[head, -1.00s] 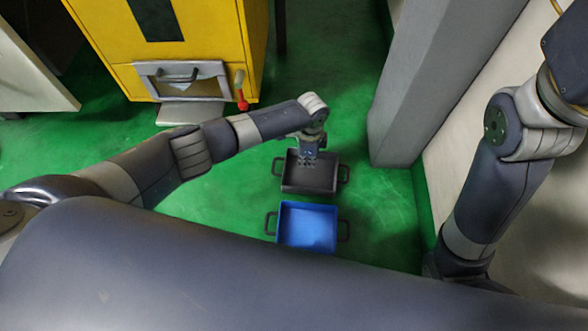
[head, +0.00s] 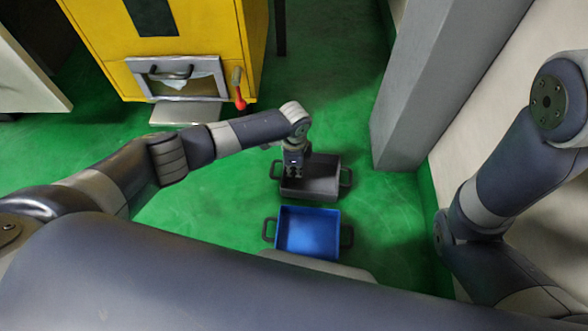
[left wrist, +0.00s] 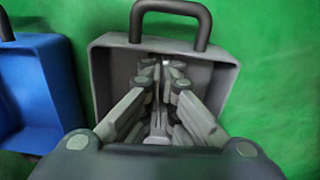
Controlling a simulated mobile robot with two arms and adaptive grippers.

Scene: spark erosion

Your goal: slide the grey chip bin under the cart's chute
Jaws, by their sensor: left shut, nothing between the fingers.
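The grey chip bin (head: 322,180), a dark open tray with a handle at each end, sits on the green floor. The yellow cart (head: 195,40) stands at the upper left; its chute (head: 185,84) is a framed opening low on its front, apart from the bin. My left gripper (head: 294,174) is shut and empty over the bin's left part. In the left wrist view the fingertips (left wrist: 163,65) point into the bin (left wrist: 225,85) near one end wall and its handle (left wrist: 172,8); contact cannot be told. My right gripper is out of view.
A blue bin (head: 308,232) lies just in front of the grey one. A grey pillar (head: 430,85) stands to the right, beside a pale wall. A red-knobbed lever (head: 239,95) hangs beside the chute. Green floor is open between bin and cart.

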